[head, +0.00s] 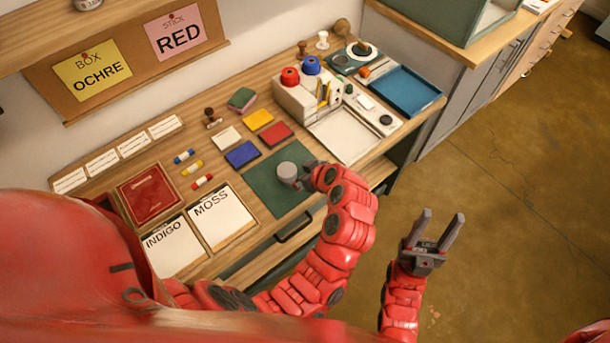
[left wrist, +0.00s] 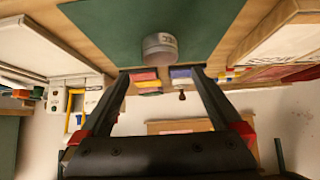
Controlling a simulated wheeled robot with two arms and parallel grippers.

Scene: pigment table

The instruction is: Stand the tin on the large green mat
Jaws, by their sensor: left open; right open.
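The tin (head: 287,171) is a small grey cylinder. It appears to stand upright on the large green mat (head: 262,186), and it also shows against the mat in the left wrist view (left wrist: 160,46). My left gripper (head: 304,177) is low over the mat, just right of the tin in the head view. In the left wrist view its two fingers (left wrist: 161,70) are spread apart with the tin just beyond the tips. I cannot tell whether a finger touches it. My right gripper (head: 436,232) is open and empty above the floor, away from the table.
Colour pads, including a blue pad (head: 242,153) and a red pad (head: 277,134), lie behind the mat. A MOSS card (head: 219,215) is left of it. A white machine (head: 303,95) with a pale tray (head: 345,135) stands right. A blue tray (head: 409,91) sits farther right.

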